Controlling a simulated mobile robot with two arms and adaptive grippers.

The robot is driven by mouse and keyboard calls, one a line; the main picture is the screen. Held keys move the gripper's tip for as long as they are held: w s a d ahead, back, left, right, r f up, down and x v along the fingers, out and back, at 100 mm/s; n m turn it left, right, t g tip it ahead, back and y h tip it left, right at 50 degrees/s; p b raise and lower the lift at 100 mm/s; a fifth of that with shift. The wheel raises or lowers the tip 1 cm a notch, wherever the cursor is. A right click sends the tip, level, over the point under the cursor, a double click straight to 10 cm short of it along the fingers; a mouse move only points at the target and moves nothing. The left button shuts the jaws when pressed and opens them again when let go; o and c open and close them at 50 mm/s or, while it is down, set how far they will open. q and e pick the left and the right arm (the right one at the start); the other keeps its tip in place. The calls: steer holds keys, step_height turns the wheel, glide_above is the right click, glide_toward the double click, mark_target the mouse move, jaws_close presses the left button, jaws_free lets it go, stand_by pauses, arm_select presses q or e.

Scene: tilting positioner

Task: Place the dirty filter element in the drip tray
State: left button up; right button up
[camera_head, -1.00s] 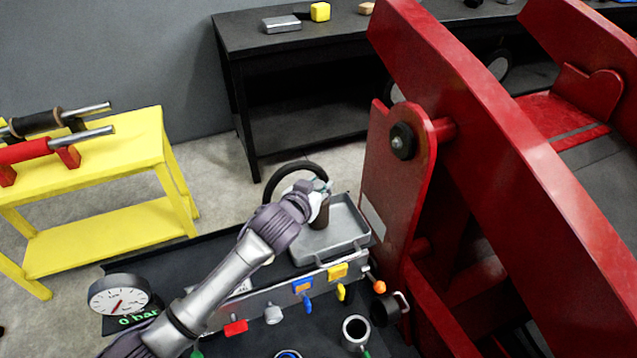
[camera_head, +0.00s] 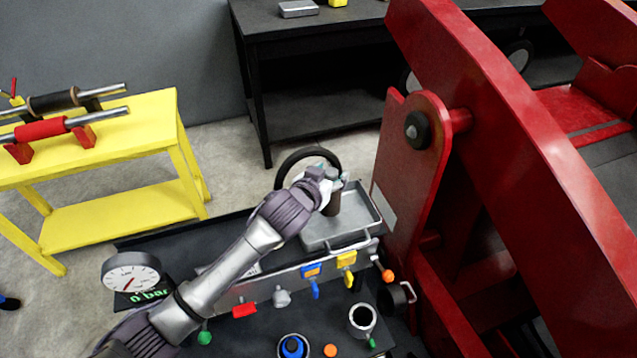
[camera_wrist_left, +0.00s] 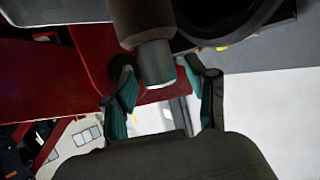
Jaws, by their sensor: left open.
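A dark brown cylinder, which looks like the dirty filter element (camera_head: 334,205), stands upright in the grey drip tray (camera_head: 362,222) near its left side. My left gripper (camera_head: 334,181) is at the top of the cylinder, coming in from the left, and is open. In the left wrist view the cylinder (camera_wrist_left: 150,45) reaches in from the top, its end between or just beyond the open teal-padded fingers (camera_wrist_left: 160,80). I cannot tell whether the fingers touch it. My right gripper is not in view.
A black ring (camera_head: 308,160) stands behind the tray. A panel with coloured valve levers (camera_head: 281,297) and a pressure gauge (camera_head: 131,272) are in front. The large red frame (camera_head: 415,160) rises close on the right. A yellow bench (camera_head: 125,140) is at left.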

arm_select(q)
steer(key=b+v, duration=0.1)
steer(key=v, duration=1)
steer(key=shift+s+a+f, duration=0.1)
